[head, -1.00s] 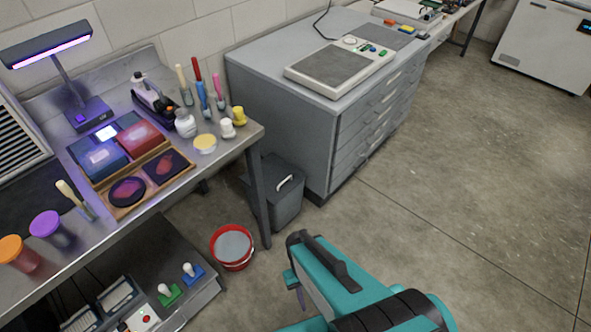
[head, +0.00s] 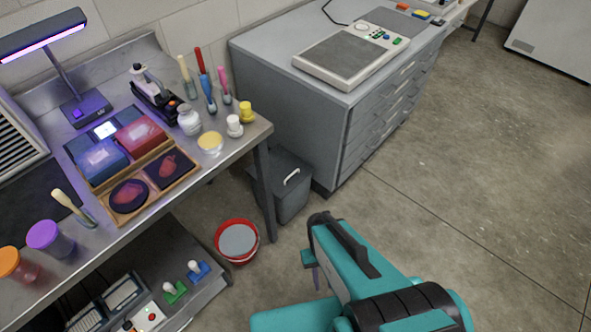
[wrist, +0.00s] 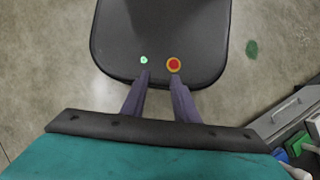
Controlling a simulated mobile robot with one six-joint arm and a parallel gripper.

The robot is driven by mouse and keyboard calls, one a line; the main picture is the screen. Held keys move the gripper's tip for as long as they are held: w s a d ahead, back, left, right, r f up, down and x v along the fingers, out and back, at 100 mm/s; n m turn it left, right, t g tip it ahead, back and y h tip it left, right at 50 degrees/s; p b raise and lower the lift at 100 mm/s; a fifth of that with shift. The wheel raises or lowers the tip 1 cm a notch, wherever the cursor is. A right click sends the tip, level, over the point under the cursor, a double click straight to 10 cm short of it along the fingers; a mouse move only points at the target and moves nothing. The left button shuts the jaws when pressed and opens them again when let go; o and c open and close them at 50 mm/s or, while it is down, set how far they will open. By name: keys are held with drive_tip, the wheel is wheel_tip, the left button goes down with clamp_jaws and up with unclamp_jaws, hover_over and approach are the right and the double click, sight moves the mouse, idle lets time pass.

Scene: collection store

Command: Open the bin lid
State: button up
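The bin (head: 292,202) is a dark grey box on the floor between the workbench and the drawer cabinet. Its lid (head: 284,164) lies shut on top, with a white handle (head: 291,177) at the front edge. The bench leg partly hides its left side. My gripper (wrist: 160,77) is empty. Its two dark purple fingers stand apart in the wrist view, pointing down over my own dark base, which has a green light and a red button. In the head view my teal arm is in front of and below the bin, with a gap between them. The bin is not visible in the wrist view.
A red bucket (head: 237,241) stands on the floor left of the bin. The metal workbench (head: 232,150) overhangs at left, with jars, brushes and a lamp. A grey drawer cabinet (head: 285,110) stands behind the bin. The floor (head: 465,170) at right is clear.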

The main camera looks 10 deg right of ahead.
drive_tip(key=w+f+m+t+b, duration=0.1)
drive_tip(key=w+f+b, duration=0.25)
drive_tip(key=w, duration=0.35)
drive_tip(key=w+f+m+t+b, duration=0.1)
drive_tip(key=w+f+m+b, duration=0.1)
drive_tip(key=w+b, duration=0.4)
wheel_tip(320, 180, up, 12)
drive_tip(key=m+t+y+b, duration=0.1)
drive_tip(key=m+t+b, duration=0.6)
drive_tip(key=b, duration=1.8)
hover_over(295, 172)
drive_tip(key=s+d, duration=0.2)
drive_tip(key=s, duration=0.1)
drive_tip(key=shift+w+a+f+m+g, duration=0.15)
drive_tip(key=shift+m+g, duration=0.45)
drive_tip(key=shift+g, duration=0.1)
drive_tip(key=shift+f, duration=0.15)
drive_tip(key=f+b, duration=0.1)
drive_tip(key=f, duration=0.3)
drive_tip(key=w+a+f+b, duration=0.1)
drive_tip(key=f, duration=0.4)
drive_tip(key=w+f+b, duration=0.1)
drive_tip(key=f, duration=0.3)
drive_tip(key=shift+w+a+f+b, duration=0.1)
drive_tip(key=shift+a+f+b, duration=0.05)
drive_tip(key=shift+a+b, duration=0.15)
clamp_jaws()
